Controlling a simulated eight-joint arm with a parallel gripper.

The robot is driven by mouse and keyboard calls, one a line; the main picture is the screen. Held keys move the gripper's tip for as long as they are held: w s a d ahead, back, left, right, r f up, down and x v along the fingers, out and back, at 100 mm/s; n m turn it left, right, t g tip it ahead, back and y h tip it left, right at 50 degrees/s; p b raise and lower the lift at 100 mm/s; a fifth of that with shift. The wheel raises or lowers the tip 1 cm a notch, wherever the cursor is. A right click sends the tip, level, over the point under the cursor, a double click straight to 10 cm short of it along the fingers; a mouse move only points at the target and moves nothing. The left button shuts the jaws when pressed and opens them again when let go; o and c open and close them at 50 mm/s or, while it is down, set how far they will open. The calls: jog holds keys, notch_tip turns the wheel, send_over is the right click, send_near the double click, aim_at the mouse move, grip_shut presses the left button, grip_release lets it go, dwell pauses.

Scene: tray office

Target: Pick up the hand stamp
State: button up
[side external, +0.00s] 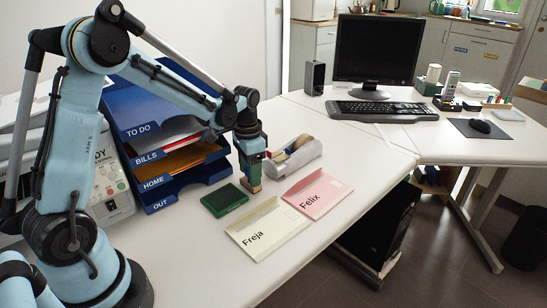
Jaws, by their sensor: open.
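The hand stamp (251,183) appears as a small upright block, with its wood-brown part showing below my gripper. It stands on the white desk just right of a green ink pad (225,200). My gripper (251,160) points down right at the stamp, with its jaws open around or just above the stamp's upper part. The fingers hide that upper part, and I cannot tell whether they touch it.
A tape dispenser (293,158) stands close on the right. A cream "Freja" envelope (268,232) and a pink "Felix" envelope (318,192) lie in front. A blue letter tray stack (158,133) stands at left.

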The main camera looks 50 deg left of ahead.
grip_shut()
jog(key=shift+r, duration=0.1)
jog(key=shift+r, duration=0.75)
notch_tip(320, 180, up, 3)
jog(key=shift+f, duration=0.15)
jog(key=s+d+r, duration=0.3)
jog(key=d+r, duration=0.3)
jog(key=d, duration=0.5)
jog(key=shift+s+r, duration=0.2)
jog(key=shift+r, duration=0.15)
jog(key=shift+d, duration=0.1)
